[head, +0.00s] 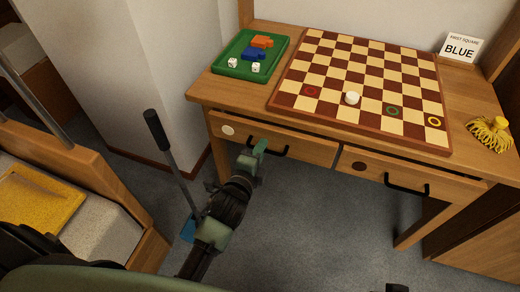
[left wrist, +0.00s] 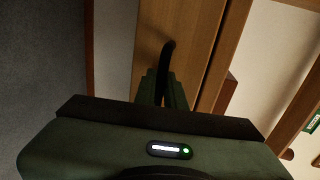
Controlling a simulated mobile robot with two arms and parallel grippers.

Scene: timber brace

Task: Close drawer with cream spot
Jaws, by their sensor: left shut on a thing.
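The drawer with the cream spot (head: 228,130) is the left one under the wooden table. Its wooden front (head: 310,148) carries a black bar handle (head: 283,153). A dark gap shows between the tabletop and this front; how far the drawer stands out is hard to tell. My left gripper (head: 261,148) is at the handle, shut on it. In the left wrist view, the handle (left wrist: 166,58) rises from between the fingers (left wrist: 162,92), against the wooden front. My right gripper is not clearly in view.
The right drawer has a dark spot (head: 360,166) and its own black handle (head: 407,188). A checkered board (head: 365,85), a green tray (head: 228,67), a sign (head: 461,47) and a yellow tassel (head: 490,135) are on the tabletop. Grey floor (head: 310,230) lies open before the table.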

